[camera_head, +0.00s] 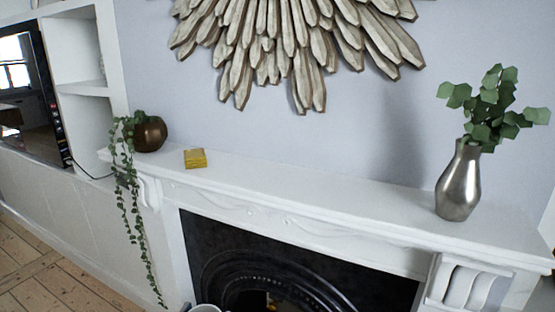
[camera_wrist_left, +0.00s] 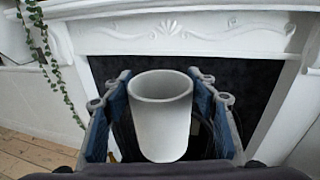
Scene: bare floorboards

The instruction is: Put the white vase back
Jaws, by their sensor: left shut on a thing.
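The white vase (camera_wrist_left: 160,120) is a plain cylinder with an open, empty-looking top. It stands roughly upright between the blue-padded fingers of my left gripper (camera_wrist_left: 160,108) in the left wrist view, in front of the dark fireplace opening. The gripper is shut on it. In the head view only a pale rim, likely the vase's (camera_head: 206,308), shows at the bottom edge, below the white mantel shelf (camera_head: 310,195). My right gripper is in neither view.
On the mantel stand a brown pot (camera_head: 150,134) with a trailing plant at the left, a small yellow box (camera_head: 195,158) beside it, and a silver vase (camera_head: 460,185) with green leaves at the right. The shelf between the box and the silver vase is clear.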

